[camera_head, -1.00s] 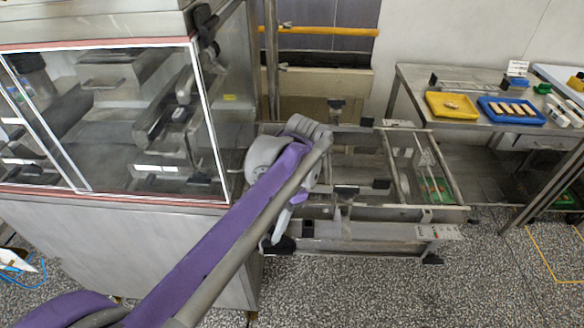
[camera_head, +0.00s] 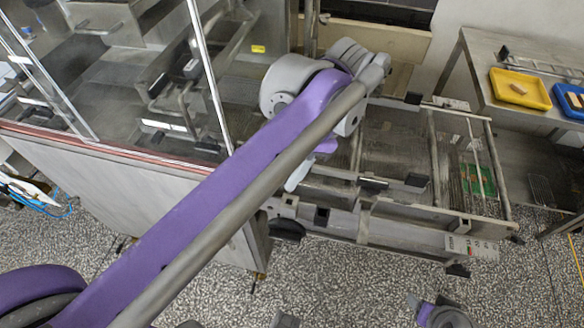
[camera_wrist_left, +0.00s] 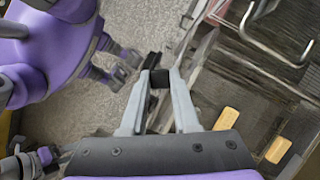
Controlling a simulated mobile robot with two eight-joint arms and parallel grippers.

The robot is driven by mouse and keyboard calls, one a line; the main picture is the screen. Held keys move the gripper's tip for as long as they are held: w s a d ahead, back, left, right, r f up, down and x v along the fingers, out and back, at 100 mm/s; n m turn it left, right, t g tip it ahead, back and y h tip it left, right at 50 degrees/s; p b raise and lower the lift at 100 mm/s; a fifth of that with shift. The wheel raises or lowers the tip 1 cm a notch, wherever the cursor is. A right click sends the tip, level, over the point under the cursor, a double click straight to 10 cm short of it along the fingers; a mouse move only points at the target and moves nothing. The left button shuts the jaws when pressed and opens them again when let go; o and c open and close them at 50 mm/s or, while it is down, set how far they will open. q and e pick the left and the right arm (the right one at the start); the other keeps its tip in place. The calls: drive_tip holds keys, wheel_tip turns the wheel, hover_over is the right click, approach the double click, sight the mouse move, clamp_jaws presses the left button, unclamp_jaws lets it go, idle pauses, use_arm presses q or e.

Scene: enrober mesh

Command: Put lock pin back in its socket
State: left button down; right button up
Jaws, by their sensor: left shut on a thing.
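My left gripper (camera_wrist_left: 158,88) is shut on a small dark piece in the left wrist view. It appears to be the lock pin (camera_wrist_left: 159,78), though most of it is hidden between the fingertips. In the head view my left arm reaches to the metal conveyor frame (camera_head: 462,212), and the arm and wrist hide most of this gripper. I cannot make out the pin's socket. A purple and grey part at the bottom edge of the head view looks like my right gripper (camera_head: 436,308); its fingers are too cut off to judge.
The glass-fronted machine (camera_head: 120,100) stands at the left, close beside my left arm. A black round knob (camera_head: 287,229) sits at the frame's near left corner. A table at the right holds a yellow tray (camera_head: 496,86) and a blue tray (camera_head: 560,92).

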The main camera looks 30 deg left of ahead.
use_arm(q)
drive_tip(key=shift+f+b, duration=1.5)
drive_tip(key=shift+f, duration=1.6)
drive_tip(key=shift+f, duration=0.55)
drive_tip(key=c, duration=0.6)
unclamp_jaws()
drive_tip(key=shift+w+r, duration=0.1)
drive_tip(key=p+v, duration=0.1)
drive_tip(key=v, duration=0.9)
drive_tip(key=shift+d+r, duration=0.1)
drive_tip(key=shift+r, duration=0.2)
